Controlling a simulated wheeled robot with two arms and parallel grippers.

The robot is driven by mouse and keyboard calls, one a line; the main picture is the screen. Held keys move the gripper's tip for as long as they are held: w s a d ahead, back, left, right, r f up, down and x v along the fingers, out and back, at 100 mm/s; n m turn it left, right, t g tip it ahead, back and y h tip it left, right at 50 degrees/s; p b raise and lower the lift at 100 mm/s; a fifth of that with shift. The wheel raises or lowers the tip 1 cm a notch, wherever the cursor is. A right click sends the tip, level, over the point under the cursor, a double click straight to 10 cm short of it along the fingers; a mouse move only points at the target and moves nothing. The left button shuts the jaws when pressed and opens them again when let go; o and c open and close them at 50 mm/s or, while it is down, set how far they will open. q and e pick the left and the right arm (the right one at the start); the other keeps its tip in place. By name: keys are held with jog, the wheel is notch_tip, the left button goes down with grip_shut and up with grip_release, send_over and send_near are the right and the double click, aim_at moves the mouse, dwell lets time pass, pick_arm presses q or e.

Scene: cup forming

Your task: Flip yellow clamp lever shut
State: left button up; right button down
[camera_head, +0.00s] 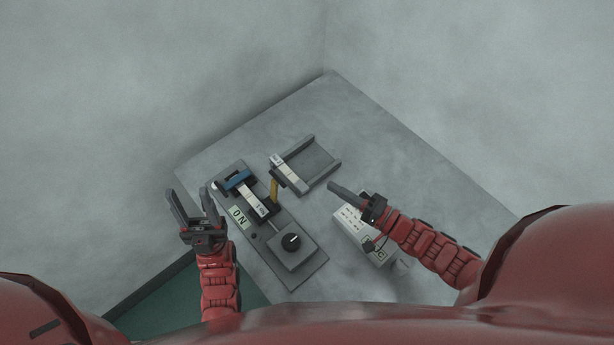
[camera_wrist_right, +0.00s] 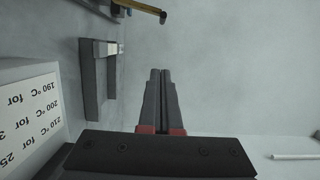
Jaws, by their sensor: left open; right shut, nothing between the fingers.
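The yellow clamp lever (camera_head: 274,190) stands up from the machine, between the grey base plate and the open-ended tray, in the head view. It also shows at the top of the right wrist view (camera_wrist_right: 142,8), sticking out sideways there. My right gripper (camera_head: 334,188) is shut and empty, to the right of the lever and apart from it; its closed fingers show in the right wrist view (camera_wrist_right: 161,75). My left gripper (camera_head: 187,196) is open and empty, left of the machine, with its fingers pointing away from me.
A grey tray (camera_head: 333,165) lies behind the lever. A white box with printed temperatures (camera_head: 350,225) stands under my right gripper. The table's right side is clear.

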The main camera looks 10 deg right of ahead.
aim_at(276, 189)
jog(key=w+a+p, duration=0.4)
jog(key=a, duration=0.6)
jog(key=shift+w+a, duration=0.25)
jog(key=shift+a, duration=0.15)
dwell(0.4)
jog(key=shift+s+a+r+n, duration=0.15)
jog(key=shift+s+a+n, duration=0.1)
jog(key=shift+n, duration=0.15)
